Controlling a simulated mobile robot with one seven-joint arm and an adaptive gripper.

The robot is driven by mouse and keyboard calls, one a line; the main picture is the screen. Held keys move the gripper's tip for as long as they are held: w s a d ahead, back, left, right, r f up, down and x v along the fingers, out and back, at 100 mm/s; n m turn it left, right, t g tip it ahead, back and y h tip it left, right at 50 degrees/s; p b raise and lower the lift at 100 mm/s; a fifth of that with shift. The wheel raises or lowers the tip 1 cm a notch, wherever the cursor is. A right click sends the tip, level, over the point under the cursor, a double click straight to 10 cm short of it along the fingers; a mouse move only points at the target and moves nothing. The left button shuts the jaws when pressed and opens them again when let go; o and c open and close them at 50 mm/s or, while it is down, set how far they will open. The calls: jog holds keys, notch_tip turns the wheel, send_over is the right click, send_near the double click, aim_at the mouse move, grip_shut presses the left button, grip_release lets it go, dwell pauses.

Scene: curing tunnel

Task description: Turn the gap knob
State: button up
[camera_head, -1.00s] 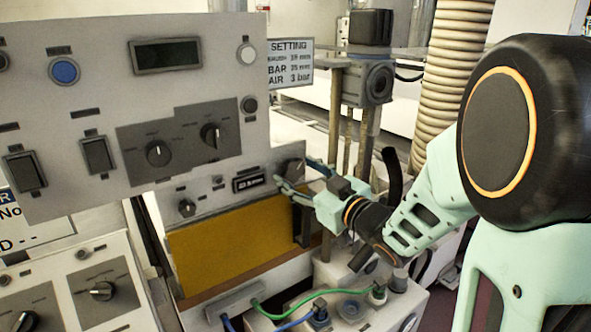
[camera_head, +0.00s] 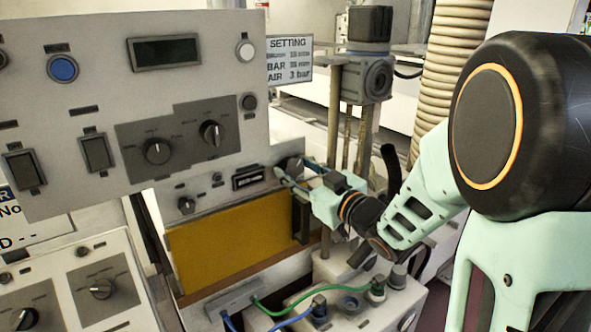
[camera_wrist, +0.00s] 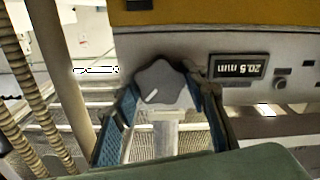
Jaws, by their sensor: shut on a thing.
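The gap knob (camera_wrist: 160,85) is a dark grey, lobed knob with a white pointer line, on a light panel in the wrist view. In the head view the knob (camera_head: 293,164) is partly covered by my fingers at the right end of the panel. My gripper (camera_wrist: 163,95) is shut on it, one blue-padded finger on each side. It also shows in the head view (camera_head: 292,170), reaching in from the right. Beside the knob is a small display (camera_wrist: 237,66), upside down in the wrist view, which seems to read 20.5 mm.
A large control box (camera_head: 80,120) with knobs and switches overhangs at left. A SETTING sign (camera_head: 290,60) hangs behind it; its small figures are blurred. A yellow panel (camera_head: 235,240) lies below the knob. Green and blue cables (camera_head: 290,303) run in front. A post (camera_head: 335,120) stands behind my gripper.

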jog(key=shift+m, duration=0.3)
jog(key=m, duration=0.3)
jog(key=shift+p, duration=0.3)
jog(key=m+p, duration=0.1)
jog(key=m, duration=0.2)
jog(key=shift+r+m, duration=0.1)
jog(key=shift+m, duration=0.3)
jog(key=m+p, duration=0.2)
jog(key=m, duration=0.2)
jog(key=shift+m+p, duration=0.95)
jog(key=shift+m, duration=0.65)
jog(key=o, duration=1.2)
jog(key=shift+c, duration=0.2)
